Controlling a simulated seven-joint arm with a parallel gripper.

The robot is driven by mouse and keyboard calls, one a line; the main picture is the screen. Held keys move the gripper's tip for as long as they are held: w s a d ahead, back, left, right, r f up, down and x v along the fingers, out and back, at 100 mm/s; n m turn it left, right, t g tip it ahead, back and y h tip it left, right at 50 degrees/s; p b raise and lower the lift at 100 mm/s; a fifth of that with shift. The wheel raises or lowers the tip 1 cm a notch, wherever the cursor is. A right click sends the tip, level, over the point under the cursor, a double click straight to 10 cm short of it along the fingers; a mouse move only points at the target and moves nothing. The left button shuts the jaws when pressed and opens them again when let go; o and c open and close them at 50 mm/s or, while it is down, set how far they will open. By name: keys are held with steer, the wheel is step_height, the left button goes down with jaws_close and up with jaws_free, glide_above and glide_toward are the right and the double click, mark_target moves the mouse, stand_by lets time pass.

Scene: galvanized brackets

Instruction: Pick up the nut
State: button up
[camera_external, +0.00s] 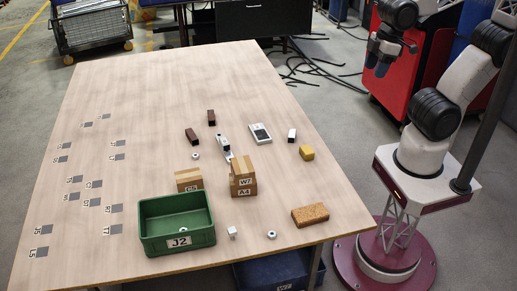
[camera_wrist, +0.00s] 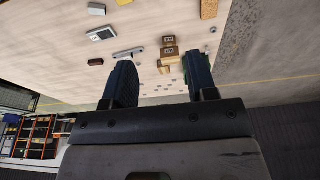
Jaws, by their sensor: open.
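A small pale ring (camera_external: 271,234), which looks like a nut, lies flat on the table near its front edge in the external view. A second small ring-like piece (camera_external: 195,155) lies farther back, left of the metal bracket; I cannot tell which is the nut. In the wrist view a small grey piece (camera_wrist: 213,30) shows at the upper right, too small to identify. My gripper (camera_external: 379,67) is raised beyond the table's right side, well away from both rings. Its two fingers (camera_wrist: 160,78) are apart and empty in the wrist view.
A green bin (camera_external: 178,241) marked J2, cardboard boxes (camera_external: 243,186), a cork-like block (camera_external: 310,214), a small white block (camera_external: 232,232), a metal bracket (camera_external: 224,147), a meter (camera_external: 260,133) and a yellow block (camera_external: 306,152) stand around. The table's left side holds flat labels.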

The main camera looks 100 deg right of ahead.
steer(key=shift+o, duration=0.3)
steer(key=w+a+f+n, duration=0.3)
steer(key=w, duration=0.5)
steer(key=w+a+f+n+g, duration=0.1)
steer(key=w+a+f+n, duration=0.2)
steer(key=w, duration=0.5)
steer(key=w+a+f+n, duration=0.2)
steer(key=w+f+n, duration=0.2)
steer(key=w, duration=0.3)
steer(key=w+a+f+n, duration=0.3)
steer(key=w+a+f, duration=0.1)
steer(key=f, duration=0.3)
steer(key=w+a+f+n+g, duration=0.1)
steer(key=w+a+f+n, duration=0.2)
steer(key=w+f, duration=0.3)
steer(key=w+a+f+n, duration=0.3)
steer(key=w+a+f, duration=0.1)
steer(key=f, duration=0.6)
steer(key=shift+w+a+f+g, duration=0.15)
steer(key=shift+w+a, duration=0.05)
steer(key=shift+a, duration=0.25)
steer(key=shift+w+a+f+g, duration=0.1)
steer(key=shift+w+a+g, duration=0.1)
steer(key=shift+a, duration=0.2)
